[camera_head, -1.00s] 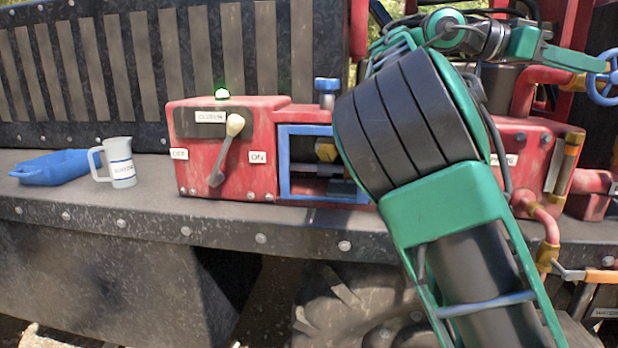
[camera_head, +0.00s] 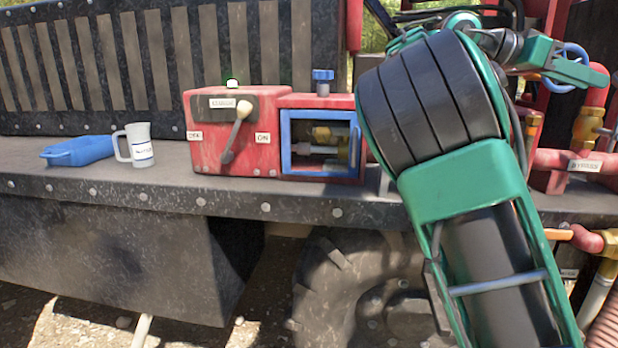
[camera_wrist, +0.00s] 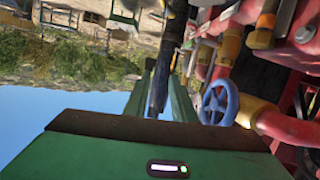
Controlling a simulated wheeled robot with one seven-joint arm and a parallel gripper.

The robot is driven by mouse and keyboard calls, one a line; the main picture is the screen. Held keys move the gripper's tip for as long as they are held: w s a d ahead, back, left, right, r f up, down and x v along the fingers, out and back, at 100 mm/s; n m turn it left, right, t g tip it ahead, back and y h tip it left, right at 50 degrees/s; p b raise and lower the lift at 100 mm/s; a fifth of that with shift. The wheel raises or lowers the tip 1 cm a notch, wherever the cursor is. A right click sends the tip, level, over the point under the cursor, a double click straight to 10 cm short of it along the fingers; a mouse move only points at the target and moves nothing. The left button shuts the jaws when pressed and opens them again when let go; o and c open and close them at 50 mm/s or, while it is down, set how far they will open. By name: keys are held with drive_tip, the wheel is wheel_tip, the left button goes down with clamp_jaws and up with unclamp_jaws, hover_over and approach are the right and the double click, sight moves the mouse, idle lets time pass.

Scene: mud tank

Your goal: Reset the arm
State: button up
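My arm, green and black, rises on the right of the head view, folded at its thick black joint. My gripper (camera_head: 590,74) is at the upper right of that view, in front of red pipes, apart from the box and the jug. In the wrist view its two green fingers (camera_wrist: 160,85) stand apart with a gap between them. A dark, bluish shape shows in the gap; I cannot tell if it is between the fingers or behind them. I see nothing clearly held.
A red box (camera_head: 225,150) with a lever (camera_head: 238,130) and a blue-framed opening (camera_head: 288,150) stands on the ledge (camera_head: 120,185). A white jug (camera_head: 138,150) and blue tray (camera_head: 80,152) are left of it. A blue valve wheel (camera_wrist: 218,102) is near my gripper.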

drive_tip(key=s+d+f+n+y, duration=0.25)
drive_tip(key=d+f, duration=0.35)
drive_tip(key=f, duration=0.5)
drive_tip(key=s+d+f+n+y, duration=0.2)
drive_tip(key=s+d+f+y, duration=0.15)
drive_tip(key=d+f, duration=0.45)
drive_tip(key=s+a+f+n+t+y, duration=0.2)
drive_tip(key=s+a+f+y, duration=0.15)
drive_tip(key=f, duration=0.65)
drive_tip(key=s+a+f+n+y, duration=0.1)
drive_tip(key=s+a+f, duration=0.3)
drive_tip(key=a, duration=0.4)
drive_tip(key=s+a+f+n+t+y, duration=0.1)
drive_tip(key=s+a+f+n+y, duration=0.1)
drive_tip(key=s+a, duration=0.4)
drive_tip(key=s+a+f+n+y, duration=0.2)
drive_tip(key=s+a+f, duration=0.3)
drive_tip(key=a, duration=0.6)
drive_tip(key=shift+f+n+t, duration=0.3)
drive_tip(key=shift+f+n, duration=0.35)
drive_tip(key=shift+n, duration=0.2)
drive_tip(key=shift+y, duration=0.25)
drive_tip(key=shift+w+f, duration=0.25)
drive_tip(key=shift+w, duration=0.35)
